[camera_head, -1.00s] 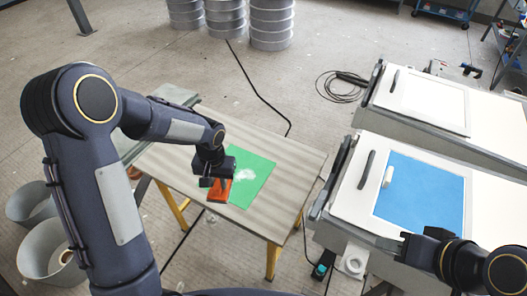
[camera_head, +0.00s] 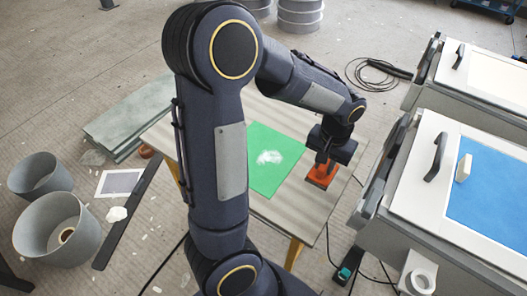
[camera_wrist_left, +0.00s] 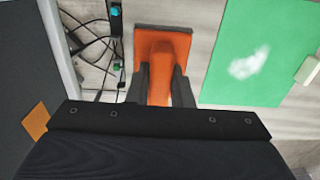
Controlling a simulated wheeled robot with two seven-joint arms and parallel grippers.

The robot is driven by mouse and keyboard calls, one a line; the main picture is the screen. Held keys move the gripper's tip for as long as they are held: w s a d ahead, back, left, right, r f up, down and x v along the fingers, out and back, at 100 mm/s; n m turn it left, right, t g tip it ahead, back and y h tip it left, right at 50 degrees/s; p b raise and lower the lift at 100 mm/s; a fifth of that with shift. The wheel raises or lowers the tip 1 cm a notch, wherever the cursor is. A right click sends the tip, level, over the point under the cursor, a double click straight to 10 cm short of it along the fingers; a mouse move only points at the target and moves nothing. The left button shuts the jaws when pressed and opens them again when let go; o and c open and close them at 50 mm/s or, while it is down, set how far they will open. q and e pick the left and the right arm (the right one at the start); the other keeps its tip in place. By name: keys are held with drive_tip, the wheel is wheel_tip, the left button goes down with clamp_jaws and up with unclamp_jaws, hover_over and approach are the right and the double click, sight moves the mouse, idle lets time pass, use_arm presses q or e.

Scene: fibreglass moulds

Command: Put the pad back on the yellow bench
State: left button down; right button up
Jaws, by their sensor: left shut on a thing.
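The orange pad (camera_head: 321,177), a flat plate with a raised grip, is at the right part of the bench (camera_head: 290,215), which has a pale striped top and yellow legs. My left gripper (camera_head: 324,160) is shut on the pad's grip from above. In the left wrist view the two dark fingers (camera_wrist_left: 160,90) flank the grip, and the pad's plate (camera_wrist_left: 178,38) shows beyond them. I cannot tell whether the pad touches the bench top or hangs just above it. My right gripper is out of view.
A green sheet (camera_head: 270,170) with a white smear lies left of the pad. A pale block (camera_wrist_left: 307,70) sits at its edge. A white mould with a blue panel (camera_head: 490,200) stands at the right. Grey buckets (camera_head: 40,175) and boards stand on the floor at left.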

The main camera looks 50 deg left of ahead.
use_arm(q)
wheel_tip(320, 180, down, 10)
drive_tip(key=shift+a+f+b, duration=0.1)
drive_tip(key=shift+b, duration=0.3)
idle(0.3)
drive_tip(key=shift+f, duration=0.2)
drive_tip(key=c, duration=1.3)
unclamp_jaws()
drive_tip(key=shift+r, duration=0.1)
